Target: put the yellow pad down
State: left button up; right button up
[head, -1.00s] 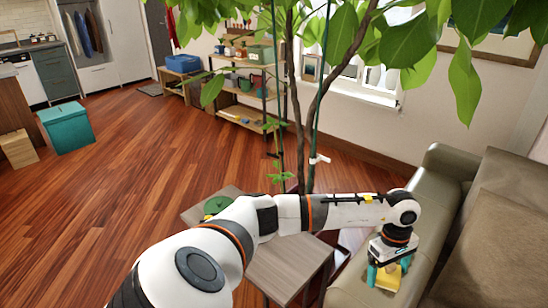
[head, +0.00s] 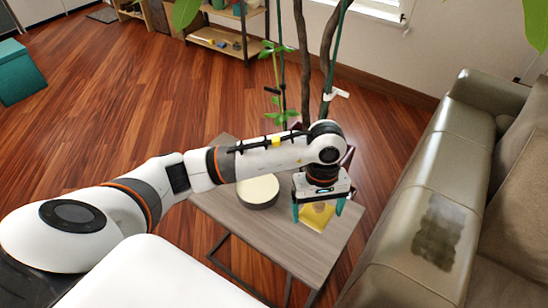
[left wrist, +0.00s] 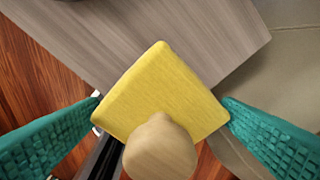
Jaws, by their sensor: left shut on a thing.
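The yellow pad (head: 316,217) is held at its sides between the teal fingers of my left gripper (head: 318,212), which is shut on it. In the left wrist view the yellow pad (left wrist: 165,88) looks flat and square-cornered, with a rounded wooden knob (left wrist: 160,150) facing the camera. The pad is at the right part of the small grey wooden table (head: 290,240). I cannot tell whether it touches the table top. My right gripper is not in view.
A round dark-sided thing with a cream top (head: 258,190) stands on the table left of the pad. A sofa (head: 400,262) with a dark patch (head: 438,232) is to the right. Plant stems (head: 305,75) rise behind the table.

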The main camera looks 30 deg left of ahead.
pick_arm(q)
jog(key=shift+s+d+f, duration=0.1)
jog(key=shift+d+f, duration=0.05)
jog(key=shift+f, duration=0.15)
send_over(312, 239)
jog(key=f, duration=0.5)
jog(key=shift+w+f, duration=0.15)
jog(key=shift+w, duration=0.1)
jog(key=shift+f, duration=0.6)
notch_tip(312, 239, down, 2)
jog(key=shift+f, duration=0.65)
jog(key=o, duration=0.7)
jog(key=shift+r, duration=0.1)
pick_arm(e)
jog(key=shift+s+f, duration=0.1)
